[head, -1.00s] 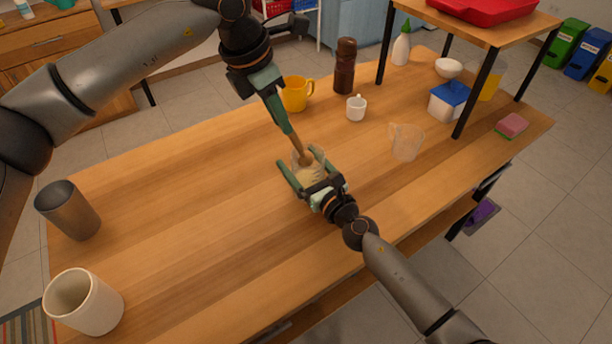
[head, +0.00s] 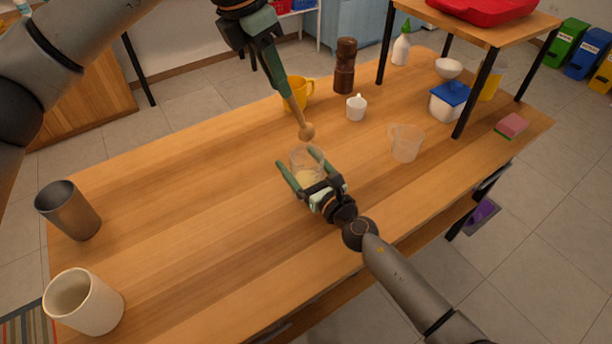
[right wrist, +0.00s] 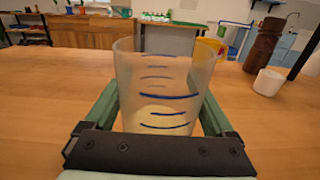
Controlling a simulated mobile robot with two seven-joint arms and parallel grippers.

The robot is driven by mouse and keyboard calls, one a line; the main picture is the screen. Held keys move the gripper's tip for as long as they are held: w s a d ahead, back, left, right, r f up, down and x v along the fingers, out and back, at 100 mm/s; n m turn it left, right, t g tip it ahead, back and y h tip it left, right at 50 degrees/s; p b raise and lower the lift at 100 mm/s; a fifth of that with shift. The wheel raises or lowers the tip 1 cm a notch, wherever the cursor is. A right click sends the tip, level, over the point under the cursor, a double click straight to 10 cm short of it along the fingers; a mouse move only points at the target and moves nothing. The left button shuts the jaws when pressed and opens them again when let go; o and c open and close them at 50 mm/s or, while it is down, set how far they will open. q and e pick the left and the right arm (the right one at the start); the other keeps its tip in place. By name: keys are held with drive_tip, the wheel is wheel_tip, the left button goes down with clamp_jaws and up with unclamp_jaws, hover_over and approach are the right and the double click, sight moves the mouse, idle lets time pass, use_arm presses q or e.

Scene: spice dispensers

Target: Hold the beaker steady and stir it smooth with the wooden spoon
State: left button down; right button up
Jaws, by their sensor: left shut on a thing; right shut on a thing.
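The clear beaker (head: 307,160) stands on the wooden table with pale yellowish content in its bottom. It also shows upright in the right wrist view (right wrist: 165,85), with blue marks on its wall. My right gripper (head: 303,182) is shut on the beaker, one finger on each side. My left gripper (head: 283,92) is shut on the wooden spoon (head: 300,118) and points it downward. The spoon's rounded end is above the beaker's rim, clear of it. The upper part of the handle is hidden between the fingers.
Behind the beaker stand a yellow mug (head: 297,93), a white cup (head: 356,107) and a brown mill (head: 345,66). A clear jug (head: 406,143) is to the right. A grey tumbler (head: 69,210) and a cream pot (head: 84,302) stand at left. The table between is clear.

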sight(316, 182)
idle(0.4)
drive_tip(key=o, duration=1.3)
drive_tip(key=shift+c, duration=0.2)
drive_tip(key=shift+s+d+r, duration=0.1)
drive_tip(key=shift+s+d, duration=0.25)
drive_tip(key=shift+s, duration=0.05)
drive_tip(key=v, duration=1.1)
drive_tip(key=shift+s, duration=0.15)
